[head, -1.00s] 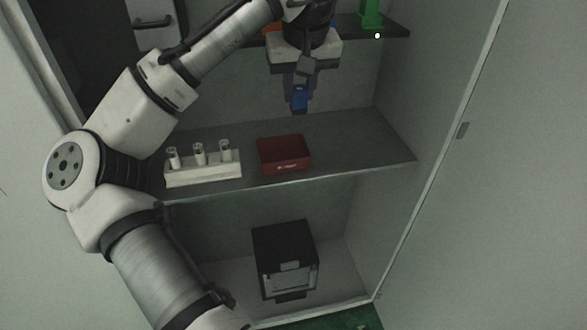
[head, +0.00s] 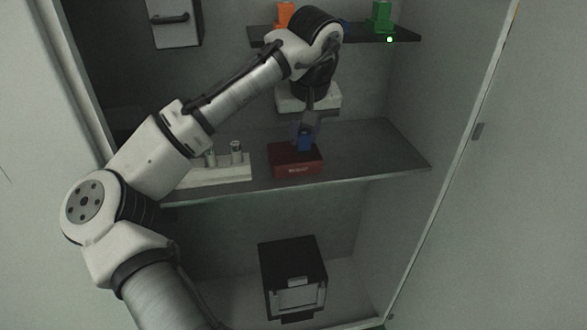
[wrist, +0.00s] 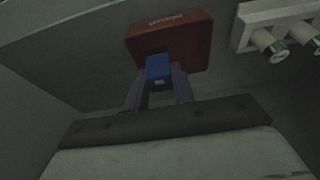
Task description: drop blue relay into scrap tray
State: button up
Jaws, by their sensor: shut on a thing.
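The blue relay (head: 304,141) is a small blue block held between the fingers of my gripper (head: 306,130). The red scrap tray (head: 296,164) sits on the middle shelf. In the head view the relay is at the tray's back rim, in line with its opening; I cannot tell whether it is above or inside. In the wrist view the blue relay (wrist: 157,68) sits between the fingertips of my gripper (wrist: 158,82) and overlaps the scrap tray (wrist: 190,48). The fingers hide part of the tray's inside.
A white rack (head: 222,172) with several capped vials stands left of the tray, partly behind my arm. An upper shelf (head: 350,33) holds an orange and a green thing (head: 382,16). A black box (head: 292,277) stands below. The middle shelf (head: 375,160) is clear at right.

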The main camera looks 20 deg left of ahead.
jog(key=shift+f, duration=0.65)
jog(key=o, duration=1)
jog(key=shift+r, duration=0.1)
jog(key=shift+o, duration=0.2)
jog(key=v, duration=1.3)
jog(key=shift+s+r, duration=0.25)
jog(key=shift+r, duration=0.1)
jog(key=shift+d, duration=0.15)
